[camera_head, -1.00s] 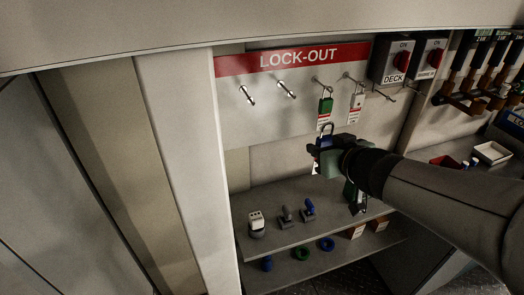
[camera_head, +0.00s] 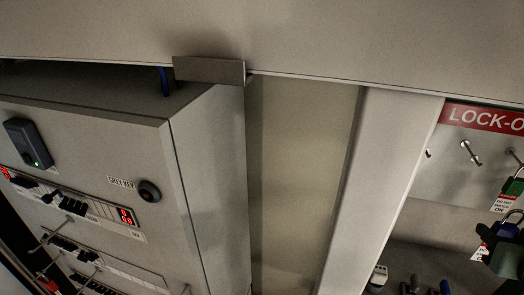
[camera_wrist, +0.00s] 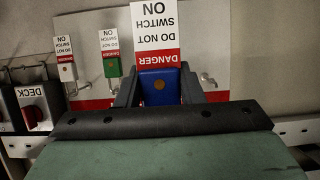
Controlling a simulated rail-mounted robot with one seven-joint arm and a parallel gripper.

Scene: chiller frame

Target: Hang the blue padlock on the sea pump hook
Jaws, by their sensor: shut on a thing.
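The blue padlock (camera_wrist: 158,86) is between the fingers of my gripper (camera_wrist: 160,98) in the wrist view, with a red and white danger tag (camera_wrist: 155,35) beside it. In the head view the blue padlock (camera_head: 508,229) shows at the right edge, shackle up, held in my gripper (camera_head: 504,246), which is partly cut off. The padlock is in front of the lock-out board (camera_head: 484,120), apart from its pegs. No label reading sea pump is legible, so I cannot tell which hook it is.
A green padlock (camera_wrist: 112,67) and a white padlock (camera_wrist: 67,72) hang on the board. A DECK switch box (camera_wrist: 34,113) is at left in the wrist view. A control cabinet (camera_head: 210,190) fills the head view's left, with hooks on its front. A white post (camera_head: 380,180) stands between.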

